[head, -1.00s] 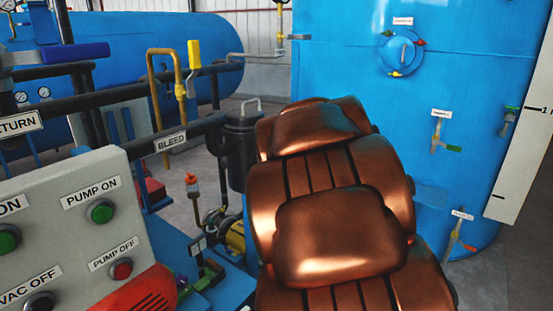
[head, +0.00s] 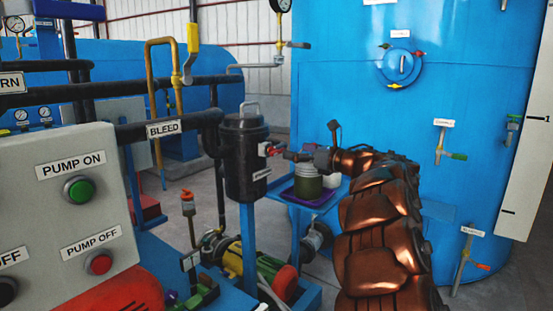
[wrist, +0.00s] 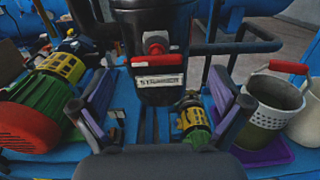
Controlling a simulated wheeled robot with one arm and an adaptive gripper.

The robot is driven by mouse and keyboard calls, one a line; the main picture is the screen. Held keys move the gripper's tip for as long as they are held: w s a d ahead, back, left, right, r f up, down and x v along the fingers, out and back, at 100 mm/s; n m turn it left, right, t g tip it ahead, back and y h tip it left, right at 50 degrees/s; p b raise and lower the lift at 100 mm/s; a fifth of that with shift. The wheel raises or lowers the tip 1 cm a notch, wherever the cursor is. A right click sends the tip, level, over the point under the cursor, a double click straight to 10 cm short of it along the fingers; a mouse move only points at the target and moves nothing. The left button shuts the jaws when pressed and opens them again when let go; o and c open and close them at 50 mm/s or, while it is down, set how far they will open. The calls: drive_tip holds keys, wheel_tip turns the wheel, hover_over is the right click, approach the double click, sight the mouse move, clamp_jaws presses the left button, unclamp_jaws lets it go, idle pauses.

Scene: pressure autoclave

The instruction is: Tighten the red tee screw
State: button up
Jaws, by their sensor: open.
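The red tee screw (head: 268,150) sits on the side of a black strainer canister (head: 245,175). In the wrist view the red tee screw (wrist: 155,43) is near the upper middle, on the front of the canister (wrist: 150,18), above a white label. My gripper (head: 284,155) is just to the right of the screw in the head view. In the wrist view my gripper (wrist: 158,88) is open and empty, its fingers spread left and right below the screw. The fingers do not touch the screw there.
A green and yellow pump (head: 233,262) stands below the canister. A grey-green pot (head: 308,184) sits on a purple tray (head: 308,199) behind my arm. In the wrist view a white jug (wrist: 308,125) is at the right. The button panel (head: 75,200) is at left.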

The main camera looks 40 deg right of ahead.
sight(278, 150)
drive_tip(key=shift+n, duration=0.3)
drive_tip(key=x, duration=0.5)
drive_tip(key=f+p+x, duration=0.1)
drive_tip(key=x, duration=0.1)
drive_tip(key=shift+w+a, duration=0.1)
drive_tip(key=shift+a, duration=0.25)
drive_tip(key=shift+d, duration=0.1)
drive_tip(key=c, duration=1.2)
